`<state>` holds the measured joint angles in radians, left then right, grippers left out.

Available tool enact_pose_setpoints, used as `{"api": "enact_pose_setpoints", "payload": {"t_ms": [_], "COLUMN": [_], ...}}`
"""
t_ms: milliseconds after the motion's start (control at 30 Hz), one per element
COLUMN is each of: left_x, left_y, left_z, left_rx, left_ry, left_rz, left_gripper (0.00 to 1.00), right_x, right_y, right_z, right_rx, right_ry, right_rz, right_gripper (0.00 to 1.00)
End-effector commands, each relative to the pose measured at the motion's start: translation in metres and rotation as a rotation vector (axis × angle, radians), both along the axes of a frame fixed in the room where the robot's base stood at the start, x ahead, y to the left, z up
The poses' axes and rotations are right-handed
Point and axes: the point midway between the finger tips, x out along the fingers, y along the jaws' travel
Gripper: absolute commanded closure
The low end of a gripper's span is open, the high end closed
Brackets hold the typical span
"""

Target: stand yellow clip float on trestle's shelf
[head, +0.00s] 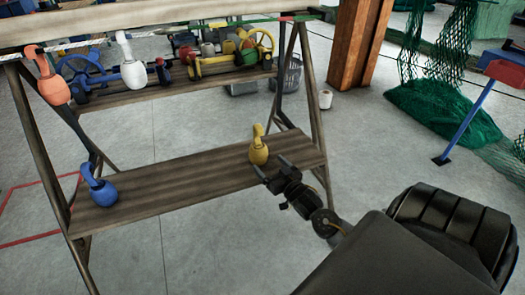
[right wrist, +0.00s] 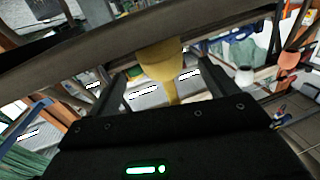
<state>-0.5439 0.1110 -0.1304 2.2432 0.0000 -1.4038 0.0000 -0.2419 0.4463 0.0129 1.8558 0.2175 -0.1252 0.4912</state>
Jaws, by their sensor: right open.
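The yellow clip float (head: 259,153) stands upright on the trestle's lower shelf (head: 190,175), near its right end, with its hooked clip at the top. My right gripper (head: 271,168) is open at the shelf's front edge, just in front of the float. In the right wrist view, which looks upside down, the float (right wrist: 160,62) shows between the two spread fingers, with its wide body against the shelf board. Gaps show between the float and both fingers there. My left gripper is out of view.
A blue float (head: 100,188) stands at the shelf's left end. An orange float (head: 52,84) and a white float (head: 132,70) hang from the rope above. The shelf's middle is bare. Green netting (head: 440,110) lies at the right.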

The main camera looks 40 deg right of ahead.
Motion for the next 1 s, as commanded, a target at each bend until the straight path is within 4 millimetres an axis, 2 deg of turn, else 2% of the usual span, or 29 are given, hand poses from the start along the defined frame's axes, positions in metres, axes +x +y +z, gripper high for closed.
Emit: {"api": "enact_pose_setpoints", "payload": {"t_ms": [100,300,667,1000], "left_x": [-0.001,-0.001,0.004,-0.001], "left_y": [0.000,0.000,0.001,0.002], "left_z": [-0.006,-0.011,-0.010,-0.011], "left_rx": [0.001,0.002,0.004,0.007], "left_ry": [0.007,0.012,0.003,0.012], "left_rz": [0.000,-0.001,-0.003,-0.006], "left_gripper": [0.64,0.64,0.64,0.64], "right_x": [-0.019,-0.033,-0.034,-0.034], "right_y": [0.002,0.004,0.004,0.004], "right_z": [0.000,0.001,0.001,0.000], "right_rx": [0.000,0.001,0.000,0.000], "right_ry": [0.000,-0.001,-0.002,-0.001], "right_rz": [-0.001,-0.001,-0.001,-0.001], "right_gripper": [0.15,0.15,0.15,0.15]}}
